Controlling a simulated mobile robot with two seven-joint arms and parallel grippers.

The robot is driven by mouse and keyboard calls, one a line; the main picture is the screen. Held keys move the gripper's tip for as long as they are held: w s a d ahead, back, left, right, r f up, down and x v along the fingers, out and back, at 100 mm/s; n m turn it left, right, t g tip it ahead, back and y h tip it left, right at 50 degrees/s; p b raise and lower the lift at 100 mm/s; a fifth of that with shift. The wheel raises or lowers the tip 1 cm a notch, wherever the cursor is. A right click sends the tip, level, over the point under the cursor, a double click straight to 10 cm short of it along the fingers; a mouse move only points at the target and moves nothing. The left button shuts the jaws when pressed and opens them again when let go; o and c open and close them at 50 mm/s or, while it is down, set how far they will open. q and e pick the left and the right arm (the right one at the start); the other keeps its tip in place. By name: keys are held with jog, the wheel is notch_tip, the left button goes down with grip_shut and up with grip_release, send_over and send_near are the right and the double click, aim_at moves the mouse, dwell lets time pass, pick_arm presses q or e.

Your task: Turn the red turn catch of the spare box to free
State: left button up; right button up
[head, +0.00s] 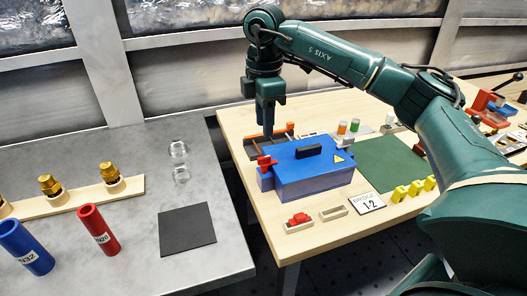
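The blue box (310,180), which I take as the spare box, sits on the wooden table. It has a black handle and a yellow warning label on its closed lid. The red turn catch (265,163) is at the box's left end. My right gripper (267,134) points straight down behind the catch in the picture, with its tips near the box's back left corner. A gap to the catch shows, but whether the tips touch anything is unclear. I cannot make out its finger opening. My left gripper is not in view.
A small tray with a red piece (298,219) and an empty tray (334,212) lie before the box. A gap separates the grey table (150,230) at left.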

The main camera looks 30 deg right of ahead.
aim_at(264, 157)
notch_tip(264, 157, down, 9)
jog(key=shift+f, duration=0.2)
jog(key=shift+c, duration=0.3)
grip_shut()
